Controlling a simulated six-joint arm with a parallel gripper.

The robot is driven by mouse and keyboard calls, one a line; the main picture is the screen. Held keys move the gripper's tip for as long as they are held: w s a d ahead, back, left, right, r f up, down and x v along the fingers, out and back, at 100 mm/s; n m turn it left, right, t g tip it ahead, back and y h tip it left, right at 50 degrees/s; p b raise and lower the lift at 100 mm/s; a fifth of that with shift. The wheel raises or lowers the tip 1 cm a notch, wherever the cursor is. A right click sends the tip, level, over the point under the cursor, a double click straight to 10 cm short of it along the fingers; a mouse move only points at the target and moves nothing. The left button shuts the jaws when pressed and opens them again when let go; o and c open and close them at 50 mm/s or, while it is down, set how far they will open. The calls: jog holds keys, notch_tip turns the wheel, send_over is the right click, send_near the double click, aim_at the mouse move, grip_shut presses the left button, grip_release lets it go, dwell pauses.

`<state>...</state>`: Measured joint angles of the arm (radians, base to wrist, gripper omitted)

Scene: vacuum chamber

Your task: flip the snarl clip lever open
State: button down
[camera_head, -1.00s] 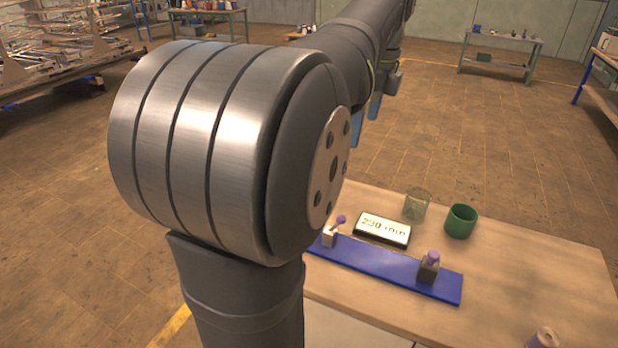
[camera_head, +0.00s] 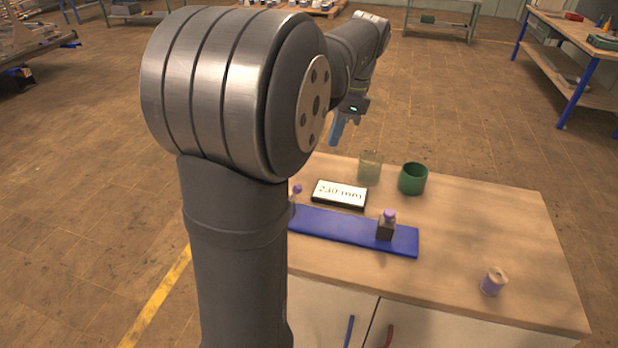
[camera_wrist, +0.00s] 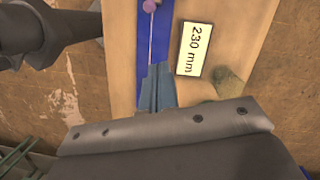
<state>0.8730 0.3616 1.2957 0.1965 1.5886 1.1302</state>
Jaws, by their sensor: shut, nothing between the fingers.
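A blue rail (camera_head: 345,229) lies on the wooden table. A dark block with a purple knob (camera_head: 386,225) stands near its right end. A second purple knob (camera_head: 297,189) shows at the left end, its base mostly hidden by my arm. In the wrist view a purple knob (camera_wrist: 150,5) is at the top edge over the rail (camera_wrist: 152,45), with a thin pale line running from it toward my fingers. I cannot tell which part is the snarl clip lever.
A "230 mm" sign (camera_head: 340,194) lies behind the rail. A clear greenish glass (camera_head: 369,167) and a green cup (camera_head: 413,179) stand at the back. A spool with purple thread (camera_head: 493,282) is at the front right. The right side of the table is mostly clear.

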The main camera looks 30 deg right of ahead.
jog(key=f, duration=0.2)
jog(key=d+f, duration=0.1)
jog(key=shift+s+d+n, duration=0.1)
jog(key=shift+s+n, duration=0.2)
jog(key=shift+n, duration=0.1)
jog(key=w+a+f, duration=0.2)
jog(key=a+f, duration=0.4)
jog(key=f, duration=0.3)
jog(key=shift+w+f, duration=0.2)
jog(key=shift+f, duration=0.05)
jog(key=shift+a, duration=0.15)
jog(key=shift+w+a+r, duration=0.1)
jog(key=shift+w+r, duration=0.1)
